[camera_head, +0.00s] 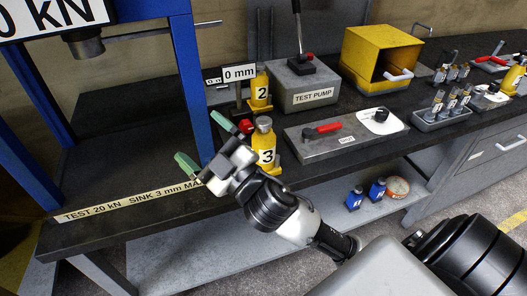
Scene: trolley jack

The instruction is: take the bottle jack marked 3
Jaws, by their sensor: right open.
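The bottle jack marked 3 (265,143) is yellow with a grey top and stands upright near the front edge of the dark bench. The bottle jack marked 2 (260,91) stands behind it. My right gripper (204,143) is open and empty, just left of jack 3, with its green-tipped fingers pointing up and left, away from the jack. My gripper's body overlaps the lower left of jack 3 in the picture; I cannot tell whether they touch. My left gripper is not in view.
A blue press frame (187,80) stands left of the jacks. A grey test pump (301,86) with a lever and a yellow box (381,58) are behind. A grey plate (340,135) with a red handle lies right of jack 3. Blue bottles (355,198) stand on the lower shelf.

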